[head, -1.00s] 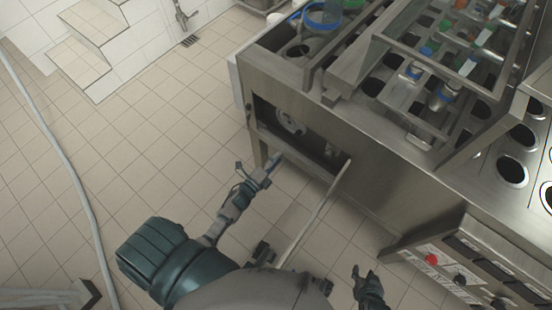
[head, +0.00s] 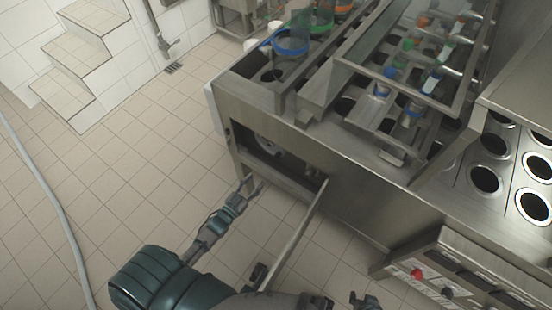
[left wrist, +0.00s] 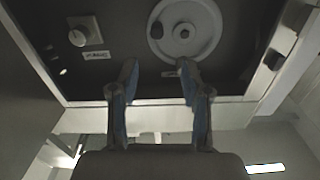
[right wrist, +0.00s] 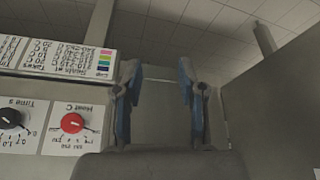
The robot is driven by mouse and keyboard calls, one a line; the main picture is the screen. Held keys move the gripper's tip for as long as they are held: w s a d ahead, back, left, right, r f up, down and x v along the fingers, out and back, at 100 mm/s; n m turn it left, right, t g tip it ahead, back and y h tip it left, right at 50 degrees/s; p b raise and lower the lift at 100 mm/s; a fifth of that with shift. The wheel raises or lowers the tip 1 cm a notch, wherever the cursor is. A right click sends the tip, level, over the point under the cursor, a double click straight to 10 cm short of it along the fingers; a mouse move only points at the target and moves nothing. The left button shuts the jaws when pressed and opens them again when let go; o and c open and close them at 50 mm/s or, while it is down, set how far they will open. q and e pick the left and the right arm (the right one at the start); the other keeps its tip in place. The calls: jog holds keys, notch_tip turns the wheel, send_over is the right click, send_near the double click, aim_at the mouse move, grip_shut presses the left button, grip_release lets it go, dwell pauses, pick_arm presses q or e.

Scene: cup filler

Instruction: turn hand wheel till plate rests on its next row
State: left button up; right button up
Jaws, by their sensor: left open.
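The hand wheel (head: 267,145) is a pale disc inside the dark open bay in the machine's side. Rows of round holes (head: 486,179) show on top; I cannot tell which part is the plate.
A small knob (left wrist: 84,31) with a label sits left of the wheel. An open flap (head: 298,232) juts out from the bay's right side. The control box (head: 440,275) with a red knob is near my right gripper.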

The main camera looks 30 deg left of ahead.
pick_arm(q)
send_near(275, 159)
jog(key=w+a+f, duration=0.1)
jog(key=w, duration=0.1)
jog(key=w+d, duration=0.1)
jog(key=w, duration=0.1)
jog(key=w+d+b, duration=0.1)
jog(key=w, duration=0.2)
jog(key=w+d+b, duration=0.1)
jog(key=w, duration=0.2)
jog(key=shift+r, duration=0.15)
jog(key=shift+w+a, duration=0.1)
jog(key=shift+a, duration=0.7)
jog(key=shift+d, duration=0.4)
jog(key=c, duration=0.8)
jog(key=shift+d, duration=0.3)
grip_shut()
jog(key=shift+a, duration=0.35)
pick_arm(e)
jog(key=w+a+r+t+y, duration=0.1)
jog(key=w+a+r+t, duration=0.1)
jog(key=w+t, duration=0.2)
jog(key=shift+w+a+r+t, duration=0.2)
jog(key=shift+w+a+t, duration=0.15)
jog(key=shift+w, duration=1.55)
